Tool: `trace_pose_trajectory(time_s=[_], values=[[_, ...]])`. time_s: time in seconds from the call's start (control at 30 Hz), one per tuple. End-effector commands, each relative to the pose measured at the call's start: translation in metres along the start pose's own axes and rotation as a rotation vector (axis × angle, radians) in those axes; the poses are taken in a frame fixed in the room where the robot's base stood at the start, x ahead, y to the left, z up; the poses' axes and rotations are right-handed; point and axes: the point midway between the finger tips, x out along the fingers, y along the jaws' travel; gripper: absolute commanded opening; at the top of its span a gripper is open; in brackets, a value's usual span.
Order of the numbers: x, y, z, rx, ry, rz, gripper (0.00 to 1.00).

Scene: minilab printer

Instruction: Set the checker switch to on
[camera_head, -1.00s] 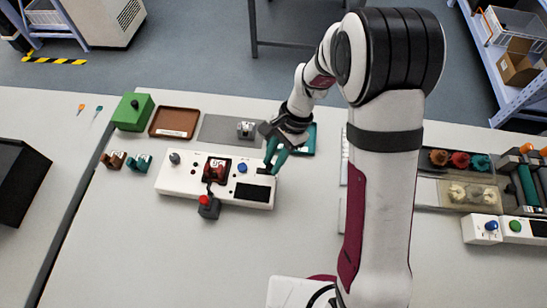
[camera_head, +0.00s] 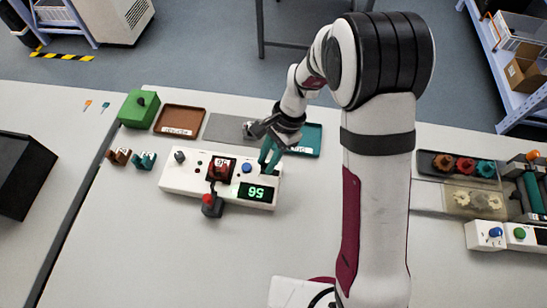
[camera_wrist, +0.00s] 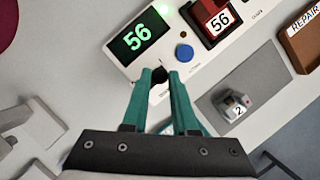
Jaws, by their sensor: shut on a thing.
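The checker (camera_head: 190,184) is a long white box on the bench, with a dark display (camera_head: 257,192) that is lit and reads 56 in green. The display also shows in the wrist view (camera_wrist: 138,36). My gripper (camera_head: 265,168) has teal fingers and is at the checker's right end, behind the display. In the wrist view its fingertips (camera_wrist: 160,76) are closed around a small black switch knob (camera_wrist: 159,77) on the panel. The fingers partly hide the knob and its printed label. A blue button (camera_wrist: 184,53) sits beside it.
A dark red block labelled 56 (camera_wrist: 217,20) sits in the checker near the blue button. A grey block marked 2 (camera_wrist: 237,104) lies on the grey mat behind. Brown (camera_head: 180,119) and teal (camera_head: 308,139) trays stand behind the checker. Bench in front is mostly clear.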

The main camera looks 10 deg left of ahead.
Motion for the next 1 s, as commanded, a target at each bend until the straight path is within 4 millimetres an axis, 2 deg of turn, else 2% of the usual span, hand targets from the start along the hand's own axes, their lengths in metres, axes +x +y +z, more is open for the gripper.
trace_pose_trajectory(time_s=[0.1,0.13,0.27,0.57,0.67,0.77,1.0], values=[[-0.001,-0.004,0.001,0.001,-0.001,-0.011,0.00],[-0.002,-0.004,0.002,0.001,-0.002,-0.011,0.32],[-0.001,-0.004,0.001,0.001,-0.001,-0.010,0.55],[-0.002,-0.003,0.001,0.000,-0.001,-0.008,0.56],[-0.011,-0.003,0.001,0.000,0.000,-0.010,0.56],[-0.033,-0.003,0.000,0.001,0.002,-0.013,0.56],[-0.110,-0.002,0.000,0.001,0.003,-0.013,0.56]])
